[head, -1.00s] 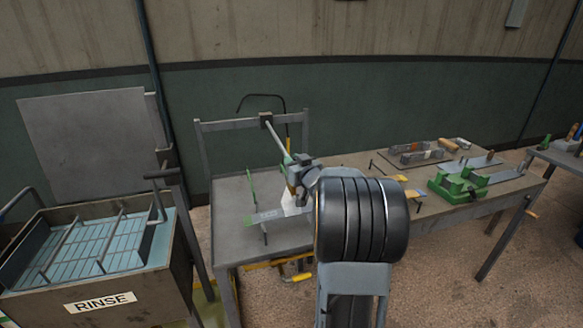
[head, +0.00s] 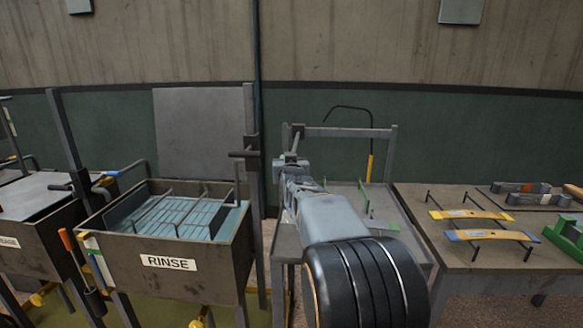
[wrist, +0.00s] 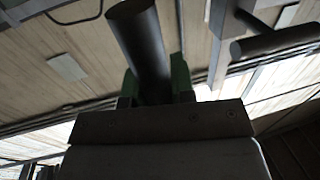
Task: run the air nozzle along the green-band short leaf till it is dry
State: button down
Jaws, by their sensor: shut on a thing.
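My gripper (wrist: 155,78) is shut on a thick dark cylinder, which looks like the body of the air nozzle (wrist: 137,35); its green fingers press either side of it. In the head view my gripper (head: 290,166) is at the left side of the grey drying table (head: 405,238), near its rear frame. A thin grey rod with a dark end (head: 298,130) rises beyond it. The green-band short leaf is mostly or wholly hidden behind my arm. A green piece (head: 381,225) shows on the table; I cannot tell if it belongs to the leaf.
The RINSE tank (head: 205,270) and its post with a dark handle (head: 243,154) stand close on the left. A black hose with a yellow end (head: 370,167) hangs by the frame. On the right bench, yellow-band (head: 470,214) and blue-band (head: 490,235) leaves rest on stands.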

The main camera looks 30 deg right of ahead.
jog(key=shift+w+a, duration=0.2)
jog(key=shift+a, duration=0.1)
jog(key=c, duration=1)
grip_release()
jog(key=shift+w+a, duration=0.2)
jog(key=shift+o, duration=0.2)
jog(key=shift+d, duration=0.1)
jog(key=shift+s, duration=0.1)
jog(key=v, duration=1.3)
jog(key=shift+s, duration=0.25)
